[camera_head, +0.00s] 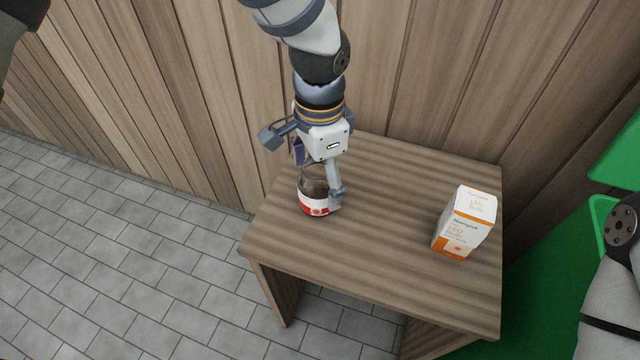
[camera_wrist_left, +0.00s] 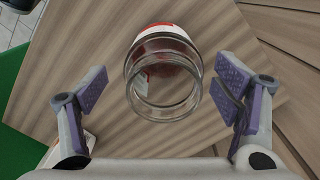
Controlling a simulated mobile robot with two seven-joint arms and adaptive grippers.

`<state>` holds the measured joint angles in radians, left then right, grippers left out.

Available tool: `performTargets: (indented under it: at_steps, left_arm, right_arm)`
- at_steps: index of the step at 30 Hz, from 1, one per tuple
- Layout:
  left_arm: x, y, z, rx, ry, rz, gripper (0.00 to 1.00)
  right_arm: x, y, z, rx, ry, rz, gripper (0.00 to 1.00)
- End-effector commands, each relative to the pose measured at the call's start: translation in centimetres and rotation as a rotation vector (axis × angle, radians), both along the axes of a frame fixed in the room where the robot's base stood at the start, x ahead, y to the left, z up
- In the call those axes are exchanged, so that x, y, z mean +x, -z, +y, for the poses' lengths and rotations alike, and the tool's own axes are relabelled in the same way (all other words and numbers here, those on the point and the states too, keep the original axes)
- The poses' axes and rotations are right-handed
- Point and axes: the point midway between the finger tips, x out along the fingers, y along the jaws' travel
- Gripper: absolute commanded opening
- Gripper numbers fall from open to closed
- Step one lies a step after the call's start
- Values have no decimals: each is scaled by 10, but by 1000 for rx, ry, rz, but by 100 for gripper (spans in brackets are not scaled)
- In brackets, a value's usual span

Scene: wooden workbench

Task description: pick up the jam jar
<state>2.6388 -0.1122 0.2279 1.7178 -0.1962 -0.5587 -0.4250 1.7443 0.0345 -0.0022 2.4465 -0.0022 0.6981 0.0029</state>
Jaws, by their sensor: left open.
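The jam jar (camera_head: 313,192) stands upright near the left edge of the small wooden table. It is clear glass with dark contents and a red and white label. In the left wrist view the jar (camera_wrist_left: 163,75) shows its round glass rim from above, between the fingers. My left gripper (camera_head: 318,180) is at the jar from above. In the left wrist view its purple-padded fingers (camera_wrist_left: 163,92) are open on either side of the jar, with a gap on each side. My right gripper is not seen; only part of my right arm shows at the right edge of the head view.
A white and orange LED bulb box (camera_head: 465,222) stands on the right part of the table (camera_head: 375,255). A wood-plank wall (camera_head: 200,80) rises behind the table. Green structures (camera_head: 560,250) are at the right. The table between jar and box is clear.

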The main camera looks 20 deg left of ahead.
Motion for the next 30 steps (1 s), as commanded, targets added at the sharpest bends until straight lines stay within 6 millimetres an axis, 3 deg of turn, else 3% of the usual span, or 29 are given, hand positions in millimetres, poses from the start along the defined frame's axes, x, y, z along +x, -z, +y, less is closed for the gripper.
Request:
performTargets:
  at_steps: [9, 15, 23, 30]
  left_arm:
    - [0, 51, 3, 2, 0, 3, 83]
    - [1, 51, 3, 0, 0, -3, 83]
    - [1, 51, 3, 0, 0, -3, 24]
    - [1, 50, 3, 0, -1, -3, 24]
  right_arm:
    - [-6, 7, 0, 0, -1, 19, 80]
    - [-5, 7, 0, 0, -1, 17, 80]
    - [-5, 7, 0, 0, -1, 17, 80]
    - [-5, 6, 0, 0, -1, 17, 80]
